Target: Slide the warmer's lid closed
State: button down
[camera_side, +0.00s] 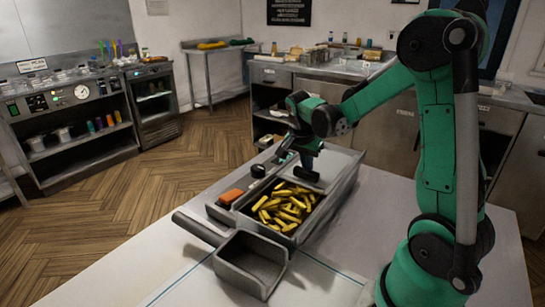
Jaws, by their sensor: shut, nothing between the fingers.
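The warmer (328,212) is a long grey metal box on the white table. Its near part is uncovered and shows a heap of yellow fries (283,204). A flat grey lid (335,164) covers its far part. My gripper (307,172) is shut and empty, pointing down at the lid's near end, by a dark block that looks like the lid's handle. Whether the fingers touch it I cannot tell.
A grey scoop (250,262) with a handle lies in front of the warmer. An orange block (231,196) and a dark round item (258,171) sit along the warmer's left side. The table's front right is clear.

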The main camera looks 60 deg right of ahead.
jog(key=a, duration=1.5)
jog(key=shift+a, duration=0.25)
jog(key=shift+d, duration=0.1)
jog(key=d, duration=0.4)
jog(key=v, duration=1)
jog(key=s+a+f+n+t+y, duration=0.1)
jog(key=a+n+t+y, duration=0.1)
jog(key=n, duration=0.7)
jog(key=s+a+f+n+t+y, duration=0.1)
jog(key=a+n+t, duration=0.3)
jog(key=n, duration=0.5)
jog(key=shift+s+f+t+y, duration=0.25)
jog(key=shift+f+t+y, duration=0.15)
jog(key=shift+f+t, duration=0.25)
